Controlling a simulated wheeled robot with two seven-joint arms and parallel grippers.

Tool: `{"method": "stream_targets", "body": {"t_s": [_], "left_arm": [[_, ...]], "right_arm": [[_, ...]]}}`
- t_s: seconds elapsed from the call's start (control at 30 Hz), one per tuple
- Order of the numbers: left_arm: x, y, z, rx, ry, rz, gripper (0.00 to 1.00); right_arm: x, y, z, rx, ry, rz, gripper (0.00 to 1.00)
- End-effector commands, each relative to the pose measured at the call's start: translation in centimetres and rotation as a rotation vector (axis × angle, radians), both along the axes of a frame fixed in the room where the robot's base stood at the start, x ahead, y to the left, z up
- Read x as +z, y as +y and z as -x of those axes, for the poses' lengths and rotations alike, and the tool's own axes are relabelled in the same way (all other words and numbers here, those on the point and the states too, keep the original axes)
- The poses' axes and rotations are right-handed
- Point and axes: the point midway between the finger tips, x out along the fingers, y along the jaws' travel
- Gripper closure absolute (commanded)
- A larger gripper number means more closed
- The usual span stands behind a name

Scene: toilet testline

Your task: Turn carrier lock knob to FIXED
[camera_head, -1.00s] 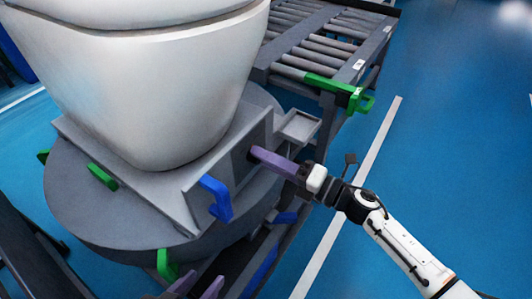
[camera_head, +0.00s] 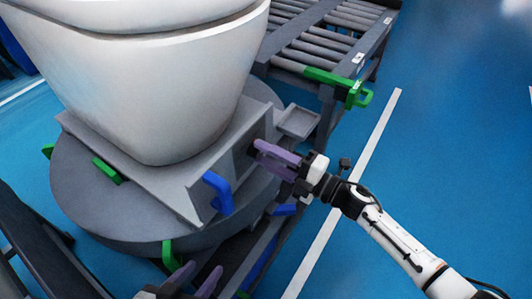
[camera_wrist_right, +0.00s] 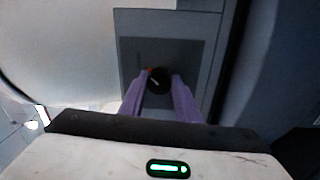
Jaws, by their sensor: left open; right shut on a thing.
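The carrier lock knob (camera_wrist_right: 159,79) is a small black round knob on a dark square panel (camera_wrist_right: 184,52) in the right wrist view. A red mark shows at its upper left, and a light line lies on its face; any lettering is unreadable. My right gripper (camera_wrist_right: 159,88) has its purple fingers shut on the knob, one on each side. In the head view, my right gripper (camera_head: 257,149) reaches the side of the grey carrier (camera_head: 180,190), and the knob is hidden there. My left gripper (camera_head: 205,278) is open and empty at the bottom edge.
A white toilet (camera_head: 150,85) stands on the carrier, above a round dark turntable (camera_head: 90,215). A blue handle (camera_head: 218,193) sticks out left of my right gripper. A small grey tray (camera_head: 299,121) and a roller conveyor (camera_head: 325,50) lie behind. Blue floor is clear at right.

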Motion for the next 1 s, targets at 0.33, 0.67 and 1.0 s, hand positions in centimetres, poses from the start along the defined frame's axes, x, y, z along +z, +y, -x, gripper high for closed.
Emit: {"method": "stream_targets", "body": {"t_s": [0.33,0.67,1.0], "left_arm": [[0.0,0.0,0.0,0.000,0.000,0.000,0.55],[0.0,0.0,0.0,0.000,-0.001,0.000,0.55],[0.6,0.0,0.0,-0.003,-0.001,-0.005,0.55]], "right_arm": [[-0.1,-0.1,0.0,0.000,0.002,0.000,0.62],[0.0,0.0,0.0,0.000,0.001,-0.001,0.52],[-0.2,-3.8,2.5,-0.002,0.003,0.003,0.52]]}}
